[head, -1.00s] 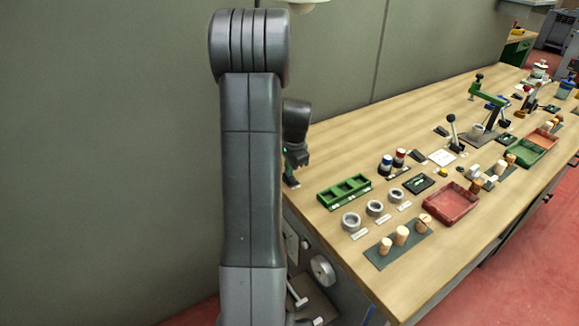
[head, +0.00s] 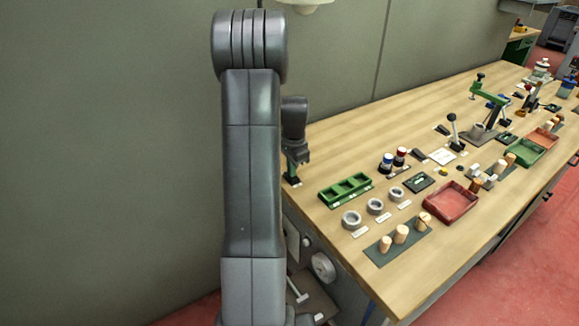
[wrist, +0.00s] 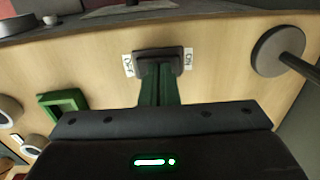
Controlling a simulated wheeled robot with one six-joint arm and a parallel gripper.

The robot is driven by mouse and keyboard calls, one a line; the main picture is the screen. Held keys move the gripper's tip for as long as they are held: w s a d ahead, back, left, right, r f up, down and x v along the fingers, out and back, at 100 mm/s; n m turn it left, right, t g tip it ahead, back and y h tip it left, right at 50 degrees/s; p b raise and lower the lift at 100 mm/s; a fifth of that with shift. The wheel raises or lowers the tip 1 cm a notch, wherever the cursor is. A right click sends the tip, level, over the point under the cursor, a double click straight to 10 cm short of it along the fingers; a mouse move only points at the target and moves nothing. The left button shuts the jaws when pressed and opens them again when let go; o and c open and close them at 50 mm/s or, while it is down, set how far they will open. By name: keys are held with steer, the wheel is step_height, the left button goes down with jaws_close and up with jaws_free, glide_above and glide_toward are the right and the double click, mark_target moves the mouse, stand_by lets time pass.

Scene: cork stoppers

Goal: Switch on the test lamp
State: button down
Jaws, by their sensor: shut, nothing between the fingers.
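A dark switch block (wrist: 160,53) sits on the wooden bench in the wrist view. An OFF label (wrist: 128,66) lies on its left and an ON label (wrist: 188,60) on its right. My gripper (wrist: 160,75) is shut and empty, with its green fingers right over or against the block. I cannot tell if they touch it, or which way the switch is set. In the head view my gripper (head: 292,176) is low at the bench's left end, partly behind my arm. I cannot pick out a lit test lamp.
A grey round base with a dark rod (wrist: 279,50) stands to the right in the wrist view. On the bench (head: 340,140) are a green tray (head: 345,190), grey rings (head: 375,207), corks (head: 401,234) and a red tray (head: 450,202). A wall runs behind.

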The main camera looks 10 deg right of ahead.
mark_target(295, 178)
steer(key=shift+s+f, duration=0.45)
steer(key=shift+s, duration=0.05)
steer(key=shift+r, duration=0.3)
step_height(295, 178, up, 14)
steer(key=p, duration=0.1)
steer(key=shift+s+d+r+p, duration=0.15)
steer(key=shift+d+p, duration=0.05)
steer(key=shift+p, duration=0.1)
steer(key=shift+s+t+y+b, duration=0.35)
steer(key=shift+t+b, duration=0.25)
steer(key=shift+b, duration=3.25)
